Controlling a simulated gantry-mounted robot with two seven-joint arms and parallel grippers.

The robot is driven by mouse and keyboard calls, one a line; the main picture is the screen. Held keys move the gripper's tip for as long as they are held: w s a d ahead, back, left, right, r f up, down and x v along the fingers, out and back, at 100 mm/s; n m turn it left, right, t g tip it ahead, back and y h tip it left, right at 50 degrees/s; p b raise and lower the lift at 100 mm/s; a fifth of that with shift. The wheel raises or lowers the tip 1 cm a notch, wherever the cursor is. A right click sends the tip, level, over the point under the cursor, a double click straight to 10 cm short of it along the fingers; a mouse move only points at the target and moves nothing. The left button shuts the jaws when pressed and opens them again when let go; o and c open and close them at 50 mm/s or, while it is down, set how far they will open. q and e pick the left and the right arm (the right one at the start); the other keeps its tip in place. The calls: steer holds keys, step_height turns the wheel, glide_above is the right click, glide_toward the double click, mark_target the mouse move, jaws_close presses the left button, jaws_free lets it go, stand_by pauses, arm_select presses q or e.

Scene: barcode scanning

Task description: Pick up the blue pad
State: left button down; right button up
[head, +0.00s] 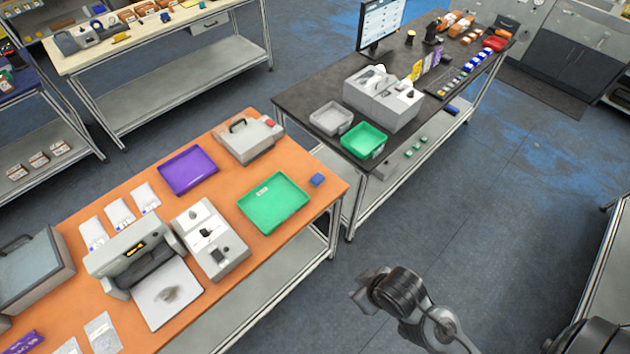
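A small blue pad (317,180) lies on the orange table (240,262) near its right corner, just right of a green tray (274,203). Nothing is touching it. My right arm comes in from the bottom right, over the floor. Its end, with the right gripper (367,288), is to the lower right of the table, well apart from the pad. I cannot make out its fingertips clearly. My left gripper is not in view.
A purple tray (188,170), a grey case (248,139) and a grey box with small parts (210,238) share the table. A black table (310,93) with a monitor (380,24) and a green bin (364,140) stands behind. Open floor (480,220) lies to the right.

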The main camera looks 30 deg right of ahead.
stand_by(0.4)
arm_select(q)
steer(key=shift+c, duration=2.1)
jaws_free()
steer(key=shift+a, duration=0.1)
